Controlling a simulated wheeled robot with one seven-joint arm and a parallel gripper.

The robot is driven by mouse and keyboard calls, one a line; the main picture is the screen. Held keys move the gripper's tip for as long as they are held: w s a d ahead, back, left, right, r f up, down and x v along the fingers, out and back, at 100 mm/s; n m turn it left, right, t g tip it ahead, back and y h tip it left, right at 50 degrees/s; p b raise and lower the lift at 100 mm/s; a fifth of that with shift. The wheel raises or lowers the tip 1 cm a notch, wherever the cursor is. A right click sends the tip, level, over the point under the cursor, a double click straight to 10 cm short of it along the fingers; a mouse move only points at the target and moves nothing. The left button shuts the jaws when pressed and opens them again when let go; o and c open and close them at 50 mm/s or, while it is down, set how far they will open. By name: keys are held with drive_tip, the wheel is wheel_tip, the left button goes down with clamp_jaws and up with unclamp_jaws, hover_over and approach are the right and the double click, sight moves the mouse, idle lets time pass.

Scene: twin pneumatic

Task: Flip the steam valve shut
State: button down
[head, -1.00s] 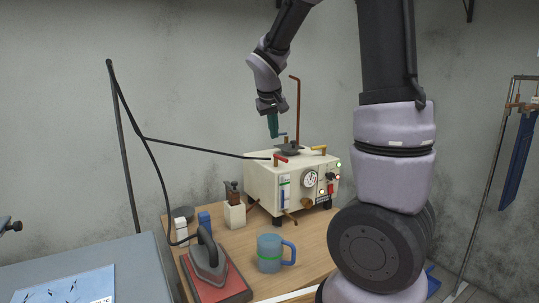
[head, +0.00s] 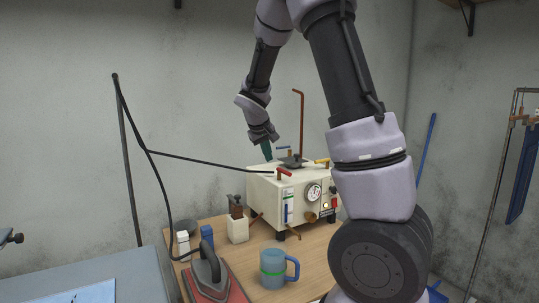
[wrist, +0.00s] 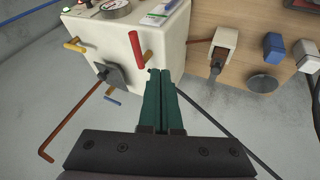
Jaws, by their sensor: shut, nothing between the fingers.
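The cream boiler box (head: 262,198) stands on the wooden table and carries three coloured levers. A red lever (head: 285,171) on a brass stem is at its top front left edge, close to where the black hose meets the box. A yellow lever (head: 321,162) and a blue lever (head: 283,148) are farther back. No readable label shows which is the steam valve.
The black hose (head: 205,161) runs from a tall stand to the box.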

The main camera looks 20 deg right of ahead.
drive_tip(key=w+d+f, duration=0.1)
drive_tip(key=f, duration=0.1)
drive_tip(key=w+d+f, duration=0.1)
drive_tip(key=d+f, duration=0.1)
drive_tip(key=w+d+f, duration=0.1)
drive_tip(key=d+f, duration=0.1)
drive_tip(key=shift+w+d, duration=0.2)
drive_tip(key=shift+w+d+f, duration=0.15)
drive_tip(key=shift+d, duration=0.25)
